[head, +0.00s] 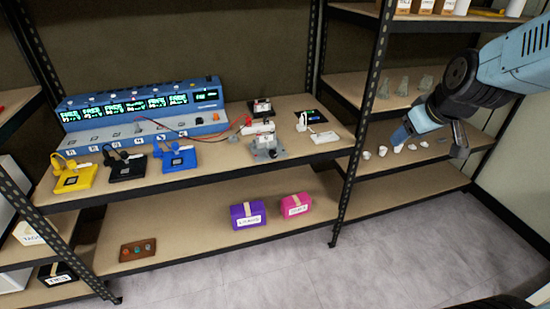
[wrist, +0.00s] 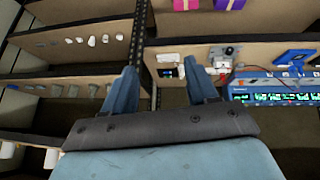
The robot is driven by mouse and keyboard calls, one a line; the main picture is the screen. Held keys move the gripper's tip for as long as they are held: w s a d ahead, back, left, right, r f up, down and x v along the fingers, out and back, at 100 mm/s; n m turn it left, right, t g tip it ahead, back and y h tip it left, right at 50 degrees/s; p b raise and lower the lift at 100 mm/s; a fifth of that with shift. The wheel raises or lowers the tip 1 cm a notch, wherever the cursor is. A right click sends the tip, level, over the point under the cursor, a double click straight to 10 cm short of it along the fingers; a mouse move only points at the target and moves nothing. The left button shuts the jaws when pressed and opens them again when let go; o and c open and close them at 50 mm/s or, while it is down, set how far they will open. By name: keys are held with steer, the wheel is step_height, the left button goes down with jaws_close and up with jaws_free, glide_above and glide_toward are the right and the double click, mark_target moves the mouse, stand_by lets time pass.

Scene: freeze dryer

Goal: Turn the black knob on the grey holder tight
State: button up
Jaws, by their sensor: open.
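The grey holder (head: 266,149) stands near the front edge of the middle shelf, right of the long blue machine, with a pale part on top. It also shows in the wrist view (wrist: 224,62), which sees the shelves upside down. A small dark round spot on its front there looks like the black knob (wrist: 229,50); its tightness cannot be told. My gripper (head: 430,144) is in front of the right-hand rack, well to the right of the holder. In the wrist view its two blue fingers (wrist: 160,72) are apart with nothing between them.
A black rack post (head: 358,130) stands between my gripper and the holder. Yellow (head: 75,178), black (head: 124,168) and blue (head: 179,158) small devices line the shelf's left front. The blue machine (head: 140,108) stands behind. Small white cups (head: 383,151) sit near my gripper.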

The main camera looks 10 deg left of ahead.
steer(key=w+a+f+n+t, duration=0.1)
steer(key=w+a+f+n, duration=0.6)
steer(key=f, duration=0.6)
steer(key=n+t+y, duration=0.7)
steer(key=n+t, duration=0.1)
steer(key=n, duration=2.1)
glide_toward(274, 157)
steer(key=x, duration=0.9)
steer(key=shift+w+a, duration=0.1)
steer(key=shift+w, duration=0.15)
steer(key=shift+c, duration=0.2)
steer(key=c, duration=1)
steer(key=shift+m, duration=1.6)
